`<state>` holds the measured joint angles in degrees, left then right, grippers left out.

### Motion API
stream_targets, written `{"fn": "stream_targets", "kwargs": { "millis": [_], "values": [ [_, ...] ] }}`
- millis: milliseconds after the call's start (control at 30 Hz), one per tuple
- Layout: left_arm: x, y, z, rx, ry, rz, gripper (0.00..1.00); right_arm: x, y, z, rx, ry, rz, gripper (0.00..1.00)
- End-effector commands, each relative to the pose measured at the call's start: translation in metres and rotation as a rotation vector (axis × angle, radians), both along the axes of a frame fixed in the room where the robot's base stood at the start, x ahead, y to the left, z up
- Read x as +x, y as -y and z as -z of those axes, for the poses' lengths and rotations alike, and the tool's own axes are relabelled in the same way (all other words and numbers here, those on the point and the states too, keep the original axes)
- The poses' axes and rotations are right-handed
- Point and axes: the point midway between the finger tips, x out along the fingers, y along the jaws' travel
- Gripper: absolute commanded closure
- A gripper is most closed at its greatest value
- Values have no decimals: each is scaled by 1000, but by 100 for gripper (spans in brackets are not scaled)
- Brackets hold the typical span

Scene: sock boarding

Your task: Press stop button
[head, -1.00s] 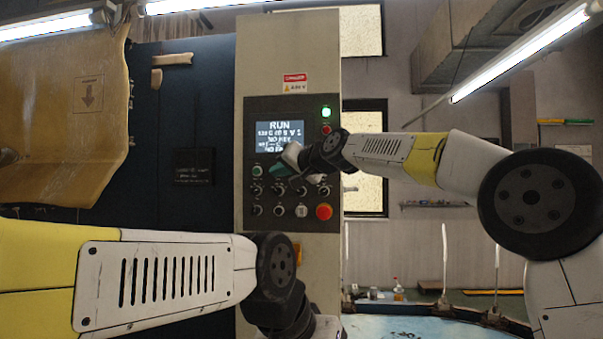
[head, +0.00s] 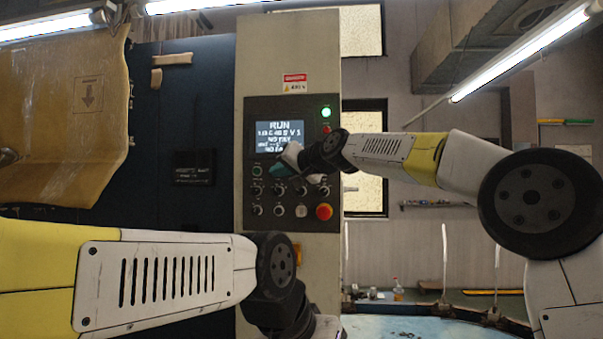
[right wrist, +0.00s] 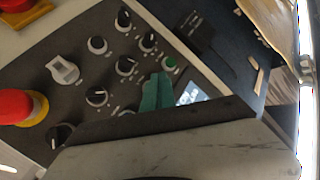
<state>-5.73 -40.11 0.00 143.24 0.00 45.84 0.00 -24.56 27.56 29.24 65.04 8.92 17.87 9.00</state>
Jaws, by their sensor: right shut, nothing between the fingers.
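The control panel (head: 250,222) on the pale column carries a lit screen (head: 278,135) reading RUN. A large red mushroom button (head: 323,211) sits at its lower right; it shows with a yellow collar in the right wrist view (right wrist: 16,107). A green button (head: 257,170) is at the left below the screen. No readable label marks a stop button. My right gripper (head: 277,170) is shut and empty, its teal fingers (right wrist: 157,92) in front of the panel just below the screen, near the green button. They hide part of the panel; contact cannot be told. My left gripper is out of view.
Several knobs (head: 257,210) and a pale selector switch (right wrist: 63,70) surround the fingers. A green lamp (head: 326,112) glows above a small red one (head: 326,128). A blue round table (head: 430,327) stands at the lower right.

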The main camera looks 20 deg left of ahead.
Motion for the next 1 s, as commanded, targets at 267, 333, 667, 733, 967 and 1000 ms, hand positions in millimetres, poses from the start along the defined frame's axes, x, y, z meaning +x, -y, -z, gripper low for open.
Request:
{"fn": "stream_targets", "kwargs": {
  "millis": [267,333,667,733,967,1000],
  "values": [
    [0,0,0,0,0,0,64,0,0,0,0,0,0,100],
    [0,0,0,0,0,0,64,0,0,0,0,0,0,100],
    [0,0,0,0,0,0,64,2,-1,0,0,0,0,100],
    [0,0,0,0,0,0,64,5,-1,1,-1,0,-1,100],
    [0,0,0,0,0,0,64,8,-2,0,-1,0,-1,100],
    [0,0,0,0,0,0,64,8,-2,0,-1,0,-1,100]
  ]
}}
